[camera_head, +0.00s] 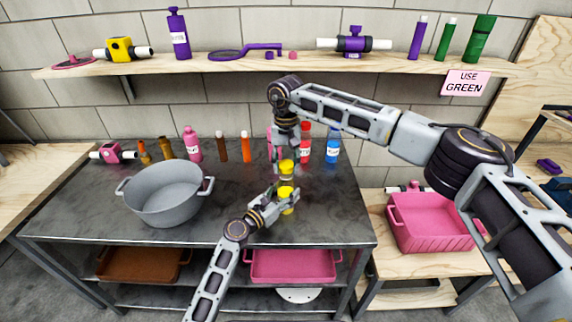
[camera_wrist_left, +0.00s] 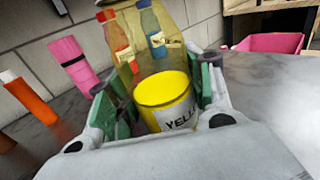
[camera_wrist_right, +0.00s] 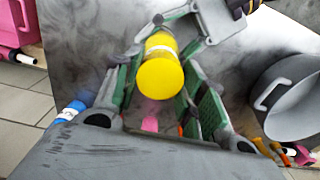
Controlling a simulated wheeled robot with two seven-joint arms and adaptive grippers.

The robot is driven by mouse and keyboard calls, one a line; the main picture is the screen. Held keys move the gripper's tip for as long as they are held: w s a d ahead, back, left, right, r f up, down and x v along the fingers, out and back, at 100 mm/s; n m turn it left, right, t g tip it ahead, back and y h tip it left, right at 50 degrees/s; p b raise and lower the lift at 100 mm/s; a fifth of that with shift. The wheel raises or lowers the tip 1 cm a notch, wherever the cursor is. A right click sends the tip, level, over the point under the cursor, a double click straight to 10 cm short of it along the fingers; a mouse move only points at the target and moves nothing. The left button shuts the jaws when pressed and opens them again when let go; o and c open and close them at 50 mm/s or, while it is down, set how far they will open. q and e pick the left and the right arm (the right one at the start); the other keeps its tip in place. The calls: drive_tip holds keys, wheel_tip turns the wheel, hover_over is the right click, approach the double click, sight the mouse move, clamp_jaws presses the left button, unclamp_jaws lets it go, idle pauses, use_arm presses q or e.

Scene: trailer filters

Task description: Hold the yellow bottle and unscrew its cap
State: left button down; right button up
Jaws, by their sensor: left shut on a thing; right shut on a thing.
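The yellow bottle (camera_head: 286,191) is upright above the dark table, right of the pot. Its labelled yellow lower part (camera_wrist_left: 163,95) shows between the green finger pads of my left gripper (camera_wrist_left: 160,95), which is shut on it from the side; the upper part is see-through. My left gripper (camera_head: 279,200) is low in the head view. The yellow cap (camera_head: 286,165) is at the top of the bottle, under my right gripper (camera_head: 287,152). In the right wrist view the round yellow cap (camera_wrist_right: 160,79) sits between the pads of my right gripper (camera_wrist_right: 161,85), which is shut on it.
A grey pot (camera_head: 166,194) stands on the table (camera_head: 330,220) at left. Behind stand several bottles, including a red one (camera_head: 305,150) and a blue one (camera_head: 332,152). A pink crate (camera_head: 432,225) is on the wooden bench at right. A shelf (camera_head: 220,62) runs above.

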sight(286, 164)
drive_tip(key=shift+r, duration=0.3)
idle(0.4)
drive_tip(key=shift+r, duration=1.95)
use_arm(q)
drive_tip(key=c, duration=0.5)
unclamp_jaws()
drive_tip(key=shift+c, duration=0.2)
drive_tip(key=shift+s+a, duration=0.1)
drive_tip(key=shift+a, duration=0.05)
drive_tip(key=shift+v, duration=5.85)
